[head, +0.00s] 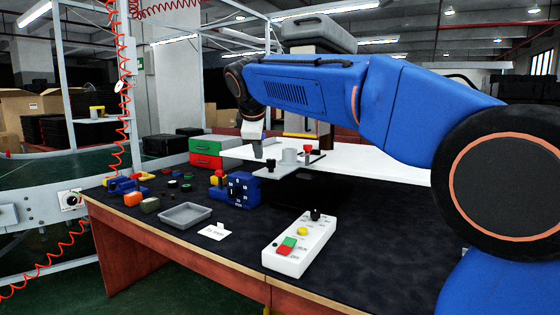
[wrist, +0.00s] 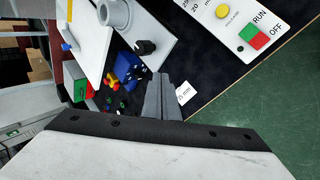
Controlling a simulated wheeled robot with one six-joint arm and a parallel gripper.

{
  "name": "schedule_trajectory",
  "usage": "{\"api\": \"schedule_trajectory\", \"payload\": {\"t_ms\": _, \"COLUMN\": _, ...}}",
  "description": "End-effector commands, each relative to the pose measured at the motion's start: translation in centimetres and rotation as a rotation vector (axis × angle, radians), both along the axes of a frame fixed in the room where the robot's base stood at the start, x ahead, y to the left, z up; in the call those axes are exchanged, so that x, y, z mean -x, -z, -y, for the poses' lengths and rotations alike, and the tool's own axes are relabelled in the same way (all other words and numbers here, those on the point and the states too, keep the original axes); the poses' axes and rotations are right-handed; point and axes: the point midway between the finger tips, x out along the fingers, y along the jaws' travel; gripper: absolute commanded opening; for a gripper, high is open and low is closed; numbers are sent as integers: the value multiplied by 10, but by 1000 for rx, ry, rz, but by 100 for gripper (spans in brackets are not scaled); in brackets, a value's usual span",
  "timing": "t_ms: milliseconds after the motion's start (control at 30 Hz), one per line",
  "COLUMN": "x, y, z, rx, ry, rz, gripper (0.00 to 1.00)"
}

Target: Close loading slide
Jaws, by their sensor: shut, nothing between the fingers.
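The loading slide seems to be the small white plate (head: 283,173) sticking out at the front of a larger white deck. It carries a grey cylinder (head: 289,156), a red-topped part (head: 307,149) and a dark knob (head: 271,165) near its front left. In the wrist view the cylinder (wrist: 113,14) and the black knob (wrist: 145,47) show on the plate (wrist: 130,30). My gripper (head: 257,154) hangs by the plate's left front, close to the knob. In the wrist view its fingers (wrist: 160,80) are together and empty, just short of the knob. I cannot tell whether they touch it.
The larger white deck (head: 385,172) extends right, under my arm. A control box (head: 298,245) with buttons stands at the table's front. A blue block (head: 243,190), a grey tray (head: 185,215) and green and red drawers (head: 206,160) lie left. The dark tabletop near the front is mostly clear.

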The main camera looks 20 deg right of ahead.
Motion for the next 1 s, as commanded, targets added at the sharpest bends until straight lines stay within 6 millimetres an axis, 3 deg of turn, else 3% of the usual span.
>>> {"api": "schedule_trajectory", "payload": {"t_ms": 600, "x": -55, "y": 0, "z": 59, "rx": 848, "ry": -742, "rz": -277, "gripper": 0}}
{"api": "schedule_trajectory", "payload": {"t_ms": 800, "x": -63, "y": -1, "z": 69, "rx": 991, "ry": -873, "rz": -350, "gripper": 0}}
{"api": "schedule_trajectory", "payload": {"t_ms": 1000, "x": -69, "y": 4, "z": 74, "rx": 1019, "ry": -901, "rz": -368, "gripper": 0}}
